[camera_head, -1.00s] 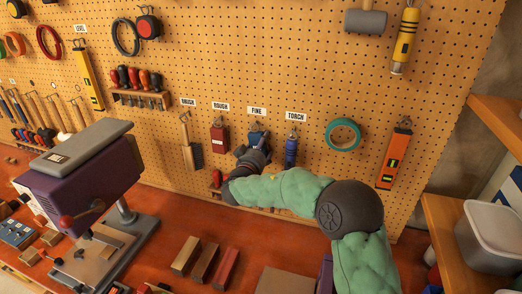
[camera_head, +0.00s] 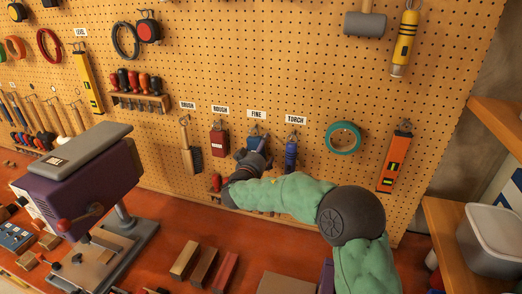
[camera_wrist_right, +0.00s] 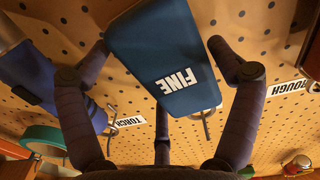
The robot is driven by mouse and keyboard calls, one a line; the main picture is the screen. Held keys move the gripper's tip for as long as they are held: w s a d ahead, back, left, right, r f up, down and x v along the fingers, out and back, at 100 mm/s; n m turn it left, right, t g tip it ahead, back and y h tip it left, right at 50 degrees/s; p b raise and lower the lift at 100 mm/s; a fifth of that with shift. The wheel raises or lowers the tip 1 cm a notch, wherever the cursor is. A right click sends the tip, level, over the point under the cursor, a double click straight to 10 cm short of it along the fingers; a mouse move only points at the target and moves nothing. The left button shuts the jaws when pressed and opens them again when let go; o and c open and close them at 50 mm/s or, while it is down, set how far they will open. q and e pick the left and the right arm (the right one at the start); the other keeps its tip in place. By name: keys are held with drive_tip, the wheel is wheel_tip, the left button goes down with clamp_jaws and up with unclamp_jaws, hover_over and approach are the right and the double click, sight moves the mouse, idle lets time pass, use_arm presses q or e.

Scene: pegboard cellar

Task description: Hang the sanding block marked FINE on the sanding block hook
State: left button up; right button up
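The blue sanding block marked FINE (camera_wrist_right: 165,55) fills the upper middle of the right wrist view, its lettering upside down there. In the head view the block (camera_head: 256,142) is at the pegboard below the FINE label (camera_head: 257,114), partly hidden by my right gripper (camera_head: 252,158). A bent metal hook (camera_wrist_right: 206,124) shows beside the block's label end; whether it passes through the block's loop is hidden. In the wrist view the right gripper's (camera_wrist_right: 158,45) fingers stand spread on both sides of the block, with narrow gaps visible. My left gripper is out of view.
A red ROUGH block (camera_head: 220,144) hangs left of the gripper, and a blue torch (camera_head: 291,153) hangs close on the right. A brush (camera_head: 189,150) and a teal tape roll (camera_head: 343,138) hang further out. A drill press (camera_head: 80,185) stands on the bench at left.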

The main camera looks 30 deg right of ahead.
drive_tip(key=shift+a, duration=0.1)
idle(0.3)
drive_tip(key=v, duration=1.1)
drive_tip(key=shift+s+a, duration=0.3)
